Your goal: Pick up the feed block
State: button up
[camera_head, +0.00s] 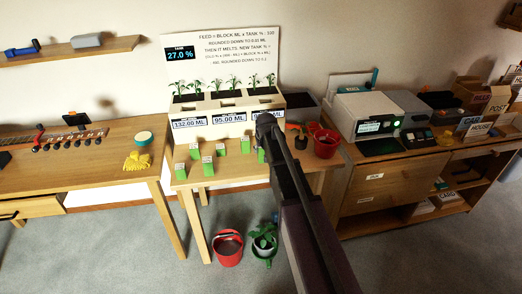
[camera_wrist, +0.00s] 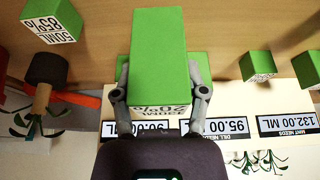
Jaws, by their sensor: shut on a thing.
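My gripper (camera_wrist: 158,85) is shut on a green feed block (camera_wrist: 158,42) with a white label in the wrist view. The label is upside down and partly covered, with "20%" readable. More green shows behind this block; I cannot tell what it belongs to. In the head view my gripper (camera_head: 264,122) is at the right part of the planter table, and a green block (camera_head: 262,156) shows just below it. Several other green feed blocks (camera_head: 208,166) stand on the table to the left. One block (camera_wrist: 50,15) in the wrist view reads "50ML 85%".
The planter (camera_head: 225,104) behind the blocks holds seedlings and has displays reading 132.00 ML and 95.00 ML; the third is partly hidden. A grey machine (camera_head: 368,115) is farther right.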

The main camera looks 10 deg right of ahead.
jog(key=s+r, duration=0.1)
jog(key=s, duration=1.5)
jog(key=shift+d+r+p, duration=0.25)
jog(key=shift+r+p, duration=0.05)
jog(key=shift+p, duration=0.1)
jog(key=shift+d, duration=0.15)
